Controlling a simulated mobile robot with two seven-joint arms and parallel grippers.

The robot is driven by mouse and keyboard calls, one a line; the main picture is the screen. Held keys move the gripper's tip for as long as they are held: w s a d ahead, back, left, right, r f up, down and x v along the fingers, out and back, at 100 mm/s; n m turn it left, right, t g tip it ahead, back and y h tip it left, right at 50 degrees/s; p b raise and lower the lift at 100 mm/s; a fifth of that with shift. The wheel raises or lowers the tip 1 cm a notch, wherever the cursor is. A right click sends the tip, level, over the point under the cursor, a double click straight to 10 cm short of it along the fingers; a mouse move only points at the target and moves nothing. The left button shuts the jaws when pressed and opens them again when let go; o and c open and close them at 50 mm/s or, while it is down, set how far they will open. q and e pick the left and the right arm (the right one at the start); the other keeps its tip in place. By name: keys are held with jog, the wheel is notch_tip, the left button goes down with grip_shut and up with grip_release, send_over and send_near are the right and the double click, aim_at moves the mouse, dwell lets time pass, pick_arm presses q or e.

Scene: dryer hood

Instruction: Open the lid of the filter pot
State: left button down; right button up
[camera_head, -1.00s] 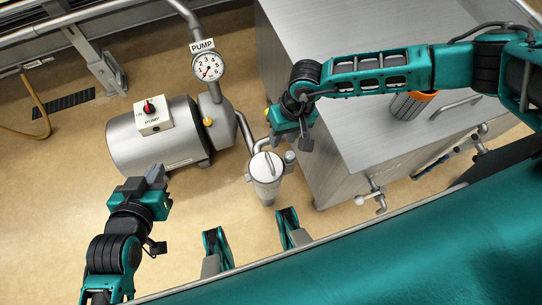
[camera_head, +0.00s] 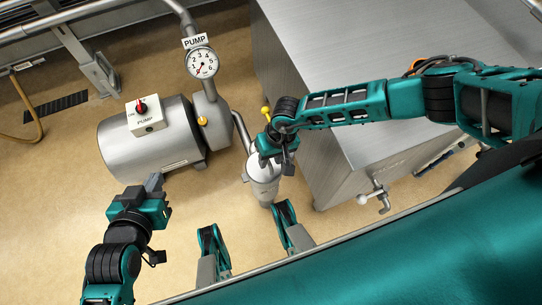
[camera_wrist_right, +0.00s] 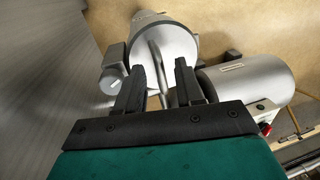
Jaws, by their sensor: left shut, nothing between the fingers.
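The filter pot (camera_head: 264,190) is a grey metal cylinder standing beside the pump; its top is mostly hidden by my right gripper in the head view. In the right wrist view its round lid (camera_wrist_right: 180,45) looks closed, with a curved metal bar handle (camera_wrist_right: 158,70) across it. My right gripper (camera_head: 284,165) is over the pot. In the wrist view its fingers (camera_wrist_right: 160,75) are apart on either side of the bar; I cannot tell whether they touch it. My left gripper (camera_head: 155,182) is shut and empty, left of the pot above the floor.
The pump (camera_head: 150,155) stands left of the pot, with a gauge (camera_head: 202,63) on its pipe. A large steel cabinet (camera_head: 350,130) is close on the right. A grey knob (camera_wrist_right: 112,82) sits beside the lid. Floor between my left gripper and the pot is clear.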

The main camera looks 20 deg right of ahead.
grip_shut()
dwell(1.4)
